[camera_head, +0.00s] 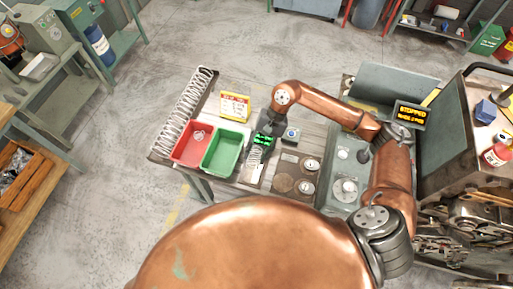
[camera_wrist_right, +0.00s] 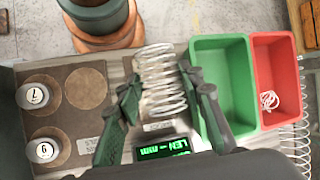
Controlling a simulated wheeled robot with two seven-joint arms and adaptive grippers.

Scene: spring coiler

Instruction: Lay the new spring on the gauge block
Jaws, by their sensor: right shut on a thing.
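My right gripper (camera_head: 268,128) reaches over the bench with its fingers pointing down. In the right wrist view its two fingers (camera_wrist_right: 160,76) are shut on the new spring (camera_wrist_right: 160,62), a silver coil that shows between and beyond the fingertips. The gauge block's green-lit length display (camera_wrist_right: 163,148) shows dashes rather than a clear number; it also shows in the head view (camera_head: 263,140). A coil (camera_head: 256,155) shows just below the display in the head view. I cannot tell whether the spring touches the gauge block. My left gripper is out of view.
A green bin (camera_head: 222,152) and a red bin (camera_head: 192,146) with a small coil inside stand left of the gauge. A long coil (camera_head: 185,110) lies along the bench's left edge. Round weights (camera_wrist_right: 43,150) sit on a brown board. A display (camera_head: 411,115) reads STOPPED.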

